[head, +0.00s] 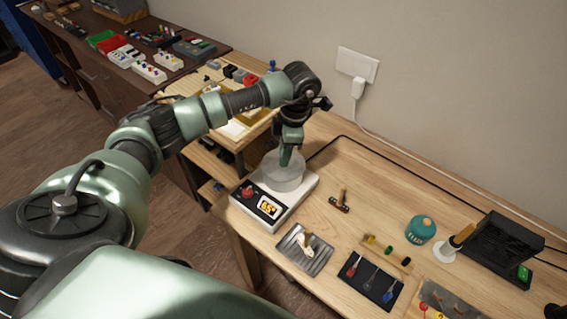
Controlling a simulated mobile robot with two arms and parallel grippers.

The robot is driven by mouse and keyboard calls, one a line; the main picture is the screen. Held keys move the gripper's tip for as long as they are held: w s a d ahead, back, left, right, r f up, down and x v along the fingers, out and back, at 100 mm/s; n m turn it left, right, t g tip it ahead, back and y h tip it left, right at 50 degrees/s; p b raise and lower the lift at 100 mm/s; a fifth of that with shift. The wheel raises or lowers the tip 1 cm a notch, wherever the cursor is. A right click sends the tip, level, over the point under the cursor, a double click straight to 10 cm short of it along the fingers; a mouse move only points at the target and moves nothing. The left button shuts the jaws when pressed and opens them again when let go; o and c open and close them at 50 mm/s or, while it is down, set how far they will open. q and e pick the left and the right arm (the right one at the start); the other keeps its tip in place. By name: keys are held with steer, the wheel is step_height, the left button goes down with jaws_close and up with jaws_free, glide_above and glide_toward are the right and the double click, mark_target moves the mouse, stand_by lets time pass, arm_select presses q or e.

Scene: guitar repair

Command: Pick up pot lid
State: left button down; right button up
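A pale, translucent pot (284,180) stands on a white hot plate (300,197) with a red knob and a lit orange display. My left gripper (286,160) points down at the top of the pot, where a lid would sit. The lid is hard to tell apart from the pot, as the gripper covers the middle of its top. The fingers look close together, but I cannot make out whether they are around a lid knob. My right gripper is not in view.
A small brown-handled tool (340,202) lies right of the hot plate. A grey ridged tray (304,250), a dark tool mat (371,279), a teal jar (421,229) and a black rack (503,247) are further right and in front. A black cable runs along the back.

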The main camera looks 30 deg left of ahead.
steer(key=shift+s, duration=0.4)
